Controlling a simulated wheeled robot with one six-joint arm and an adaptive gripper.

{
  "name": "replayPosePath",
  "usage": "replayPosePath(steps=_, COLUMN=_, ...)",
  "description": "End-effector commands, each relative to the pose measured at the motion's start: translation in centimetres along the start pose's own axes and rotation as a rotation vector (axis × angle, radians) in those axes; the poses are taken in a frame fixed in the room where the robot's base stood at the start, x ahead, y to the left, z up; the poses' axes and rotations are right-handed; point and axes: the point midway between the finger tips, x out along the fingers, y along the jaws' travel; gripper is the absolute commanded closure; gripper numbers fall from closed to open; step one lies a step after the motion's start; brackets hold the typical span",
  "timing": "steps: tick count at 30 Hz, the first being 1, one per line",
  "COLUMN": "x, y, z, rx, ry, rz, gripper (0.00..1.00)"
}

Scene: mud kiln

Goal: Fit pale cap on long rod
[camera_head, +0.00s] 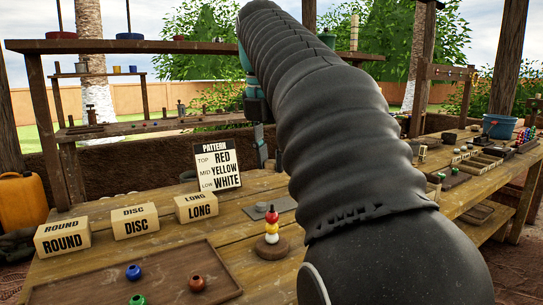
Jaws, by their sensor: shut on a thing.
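A short upright stack of red, yellow and white beads (271,224) stands on a round brown base (270,247). A dark tip shows above the red bead; I cannot tell whether this is the long rod. My gripper (262,158) shows only in part, beyond my dark ribbed arm, above the back of the table. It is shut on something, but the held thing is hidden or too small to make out. I cannot pick out the pale cap for certain. A grey plate (282,202) with small round pieces lies behind the stack.
A sign (218,166) reads top red, mid yellow, low white. Blocks labelled round (62,239), disc (135,223) and long (196,208) stand at left. A brown tray (60,290) holds blue, green and brown beads. My arm hides the middle; the right table is crowded.

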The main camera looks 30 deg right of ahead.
Motion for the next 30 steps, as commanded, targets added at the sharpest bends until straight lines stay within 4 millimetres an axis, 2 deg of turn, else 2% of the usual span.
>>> replayPosePath(steps=8, x=1.4, y=0.0, z=-0.2, rx=0.001, ry=0.000, rz=-0.001, gripper=0.85)
replayPosePath(steps=21, x=4.9, y=0.0, z=-0.7, rx=0.002, ry=0.000, rz=0.000, gripper=0.85)
replayPosePath(steps=30, x=5.5, y=0.0, z=-0.8, rx=0.002, ry=0.000, rz=0.000, gripper=0.85)
